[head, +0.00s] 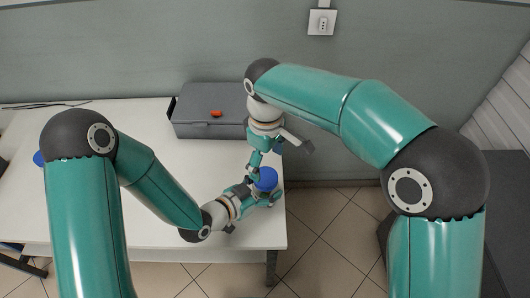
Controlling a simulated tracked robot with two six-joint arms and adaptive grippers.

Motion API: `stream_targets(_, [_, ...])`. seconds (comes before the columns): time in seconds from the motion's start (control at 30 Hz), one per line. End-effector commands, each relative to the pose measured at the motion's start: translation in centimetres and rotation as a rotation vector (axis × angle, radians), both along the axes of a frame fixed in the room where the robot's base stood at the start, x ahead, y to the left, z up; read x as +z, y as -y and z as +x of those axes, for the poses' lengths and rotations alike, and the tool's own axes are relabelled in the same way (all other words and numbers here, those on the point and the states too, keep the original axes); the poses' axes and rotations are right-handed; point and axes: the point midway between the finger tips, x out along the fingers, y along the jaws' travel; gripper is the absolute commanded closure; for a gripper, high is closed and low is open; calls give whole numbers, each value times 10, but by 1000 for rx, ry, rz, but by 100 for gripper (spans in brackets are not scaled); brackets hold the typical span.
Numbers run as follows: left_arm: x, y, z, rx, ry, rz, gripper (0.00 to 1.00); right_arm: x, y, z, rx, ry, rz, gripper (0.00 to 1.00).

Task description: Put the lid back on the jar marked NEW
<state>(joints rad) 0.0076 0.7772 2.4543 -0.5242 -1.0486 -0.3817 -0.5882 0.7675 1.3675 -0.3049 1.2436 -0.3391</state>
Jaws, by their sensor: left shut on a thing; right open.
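A round blue lid (266,178) shows near the table's right edge; the jar under it is mostly hidden by my grippers and its marking cannot be read. My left gripper (267,195) comes in low from the left and is shut around the jar just below the blue lid. My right gripper (256,165) points down from above, at the lid's upper left side, and is open; whether its fingers touch the lid cannot be told.
Another blue round thing (38,157) is partly hidden behind my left arm. Tiled floor lies past the table's right edge.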

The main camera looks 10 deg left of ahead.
Motion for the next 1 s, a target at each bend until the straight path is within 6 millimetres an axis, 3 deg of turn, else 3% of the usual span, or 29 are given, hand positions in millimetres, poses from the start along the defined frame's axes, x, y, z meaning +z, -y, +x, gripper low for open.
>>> stream_targets(0.3, [1,0,0,0,2,-1,100,7,0,0,664,-5,14,16])
stream_targets(0.5, [1,0,0,0,2,-1,100,12,0,0,936,-6,19,16])
stream_targets(0.63, [1,0,0,0,2,-1,100,15,0,1,1017,-1,21,16])
stream_targets(1.0, [1,0,0,0,2,-1,100,21,-2,2,1012,13,23,16])
